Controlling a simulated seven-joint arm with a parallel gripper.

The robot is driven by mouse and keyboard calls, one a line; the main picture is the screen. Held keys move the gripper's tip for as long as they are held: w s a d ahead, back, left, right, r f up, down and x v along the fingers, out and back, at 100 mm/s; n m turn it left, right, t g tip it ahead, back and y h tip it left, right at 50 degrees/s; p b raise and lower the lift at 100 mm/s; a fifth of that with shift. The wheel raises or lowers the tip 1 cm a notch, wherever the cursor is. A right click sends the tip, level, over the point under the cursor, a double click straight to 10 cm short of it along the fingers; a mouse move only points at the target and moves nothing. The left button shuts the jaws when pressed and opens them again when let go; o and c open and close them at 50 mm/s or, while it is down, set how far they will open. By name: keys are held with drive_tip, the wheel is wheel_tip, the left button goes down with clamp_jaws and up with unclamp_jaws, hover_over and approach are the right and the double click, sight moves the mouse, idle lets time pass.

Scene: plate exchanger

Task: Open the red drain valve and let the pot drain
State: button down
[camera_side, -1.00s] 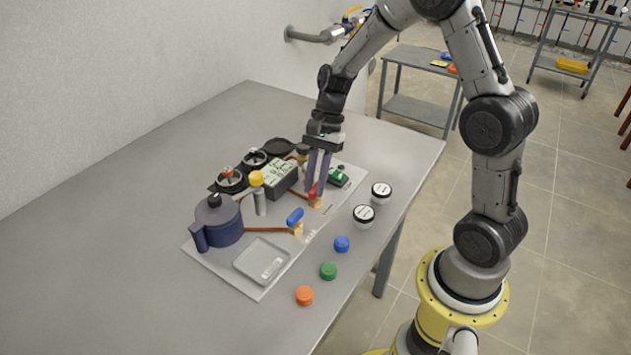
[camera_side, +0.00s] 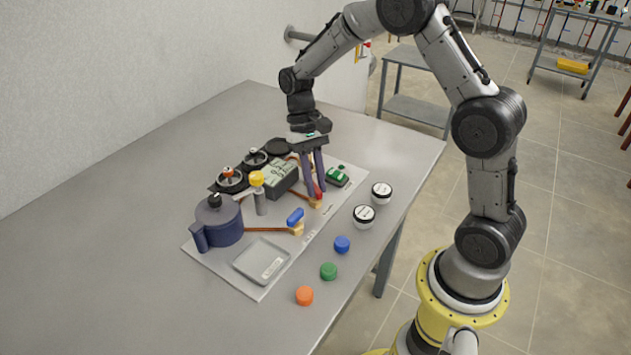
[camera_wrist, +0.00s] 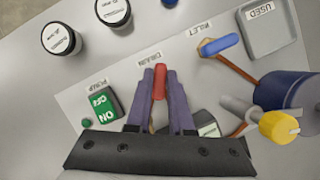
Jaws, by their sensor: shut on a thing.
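The red drain valve handle (camera_wrist: 159,82) sits between my gripper's purple fingers in the wrist view, by the DRAIN label. In the side view the red handle (camera_side: 318,191) shows at the fingertips, above a brass body. My gripper (camera_side: 317,194) points down at the board and is shut on the handle; it also shows in the wrist view (camera_wrist: 160,85). The dark blue pot (camera_side: 219,224) with its lid on stands at the board's left. Its inside is hidden, so I cannot tell the liquid level.
A blue inlet valve handle (camera_side: 295,216) and an empty-looking tray (camera_side: 262,262) are on the board. A green pump switch (camera_side: 337,177), a grey meter box (camera_side: 279,179) and a yellow-knobbed post (camera_side: 257,178) stand close by. White-lidded jars (camera_side: 364,214) and coloured caps (camera_side: 328,271) line the right.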

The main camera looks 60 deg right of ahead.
drive_tip(key=n+h, duration=0.2)
drive_tip(key=n, duration=0.3)
drive_tip(key=shift+n, duration=0.4)
idle(0.4)
drive_tip(key=c, duration=0.8)
unclamp_jaws()
drive_tip(key=v, duration=1.3)
drive_tip(key=shift+w+a+r, duration=0.2)
drive_tip(key=shift+w+r, duration=0.1)
drive_tip(key=shift+w, duration=0.15)
